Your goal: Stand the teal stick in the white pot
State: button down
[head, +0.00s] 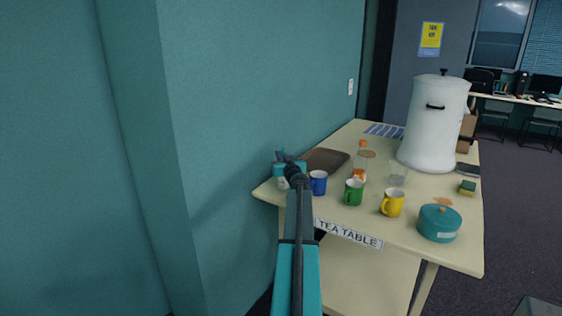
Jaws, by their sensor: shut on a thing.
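My gripper (287,158) is at the front left corner of the tea table, small and partly hidden by my own arm. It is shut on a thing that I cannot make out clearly. A teal and white thing (281,180) shows right at the gripper; I cannot tell whether the teal part is the stick. No other teal stick is clear in view. A large white lidded vessel (430,125) stands upright at the back right of the table, well apart from my gripper. I cannot tell whether it is the white pot.
Blue (319,183), green (353,193) and yellow (391,204) mugs line the table's front. A teal lidded pot (439,226) stands at the front right. Behind are a brown tray (325,160), an orange-topped bottle (361,172) and a clear glass (398,174). A teal wall (260,90) borders the left.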

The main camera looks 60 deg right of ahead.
jog(key=shift+f, duration=1.05)
jog(key=shift+f+b, duration=0.15)
jog(key=shift+b, duration=0.15)
jog(key=c, duration=1.9)
grip_release()
jog(key=shift+c, duration=0.2)
jog(key=shift+r+p, duration=0.2)
jog(key=shift+p, duration=0.15)
jog(key=shift+b+v, duration=0.6)
jog(key=shift+v, duration=1.1)
jog(key=b+v, duration=0.2)
jog(key=v, duration=0.6)
jog(key=shift+s+a, duration=0.2)
jog(key=shift+a, duration=0.05)
